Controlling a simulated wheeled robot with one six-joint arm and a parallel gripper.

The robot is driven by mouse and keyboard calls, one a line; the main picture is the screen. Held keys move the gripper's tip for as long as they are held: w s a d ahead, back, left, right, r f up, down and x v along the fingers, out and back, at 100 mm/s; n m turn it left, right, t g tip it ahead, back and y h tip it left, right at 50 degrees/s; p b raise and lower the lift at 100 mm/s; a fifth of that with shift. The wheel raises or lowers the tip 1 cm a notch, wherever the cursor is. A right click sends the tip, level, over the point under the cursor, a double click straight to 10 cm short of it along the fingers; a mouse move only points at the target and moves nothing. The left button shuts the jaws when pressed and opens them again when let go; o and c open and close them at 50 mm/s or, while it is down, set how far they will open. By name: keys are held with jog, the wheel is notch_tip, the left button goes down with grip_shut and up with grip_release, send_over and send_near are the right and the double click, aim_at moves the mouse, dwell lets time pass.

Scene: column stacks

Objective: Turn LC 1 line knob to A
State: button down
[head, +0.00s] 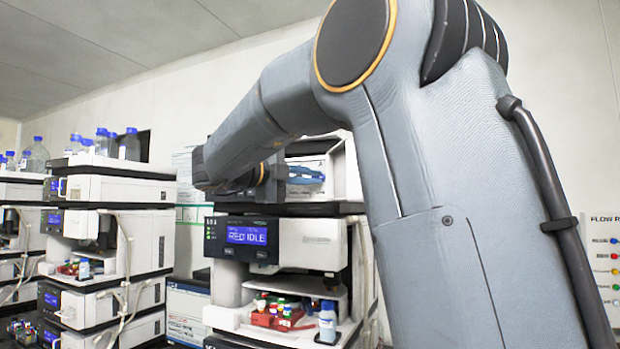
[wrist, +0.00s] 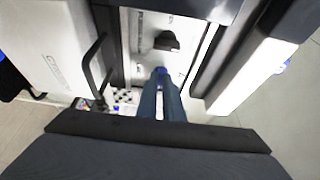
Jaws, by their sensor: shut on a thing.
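My gripper (wrist: 161,80) reaches forward in the wrist view, its two blue fingers close together. They are shut on a small bright blue knob (wrist: 160,70) at their tips, mostly covered by the fingers. The knob's pointer and any letter beside it cannot be made out. In the head view my gripper's blue fingers (head: 305,174) show in the open upper bay of the middle instrument stack (head: 310,232). The knob cannot be made out there.
A dark rounded fitting (wrist: 168,41) sits on the white panel just beyond the fingertips. A black handle (wrist: 92,65) stands at left. Below the bay are a display (head: 246,235) and a vial tray (head: 278,316). Another stack (head: 120,190) stands left.

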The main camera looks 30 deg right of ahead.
jog(key=shift+n, duration=0.3)
jog(key=n, duration=0.1)
jog(key=n+h+b, duration=0.1)
jog(key=n, duration=0.1)
jog(key=shift+f+n+t, duration=0.2)
jog(key=shift+n+t, duration=0.1)
jog(key=shift+t, duration=0.1)
jog(key=n+t, duration=0.1)
jog(key=n, duration=0.2)
jog(key=n+t+h, duration=0.1)
jog(key=n, duration=0.2)
jog(key=shift+s+d+f+n+t, duration=0.1)
jog(key=shift+s+d+n+t, duration=0.1)
jog(key=shift+n+t, duration=0.1)
jog(key=n+t, duration=0.1)
jog(key=n, duration=0.2)
jog(key=n+t+p, duration=0.1)
jog(key=n, duration=0.2)
jog(key=shift+s+d+t, duration=0.1)
jog(key=shift+s+t, duration=0.05)
jog(key=shift+t, duration=0.25)
jog(key=shift+s+n+t+y+p, duration=0.1)
jog(key=shift+n+t+y+p, duration=0.5)
jog(key=shift+n, duration=0.75)
jog(key=shift+n+t+y+p, duration=0.25)
jog(key=shift+n+t, duration=0.55)
jog(key=shift+n, duration=0.55)
jog(key=c, duration=1.9)
grip_release()
jog(key=shift+d+f, duration=0.1)
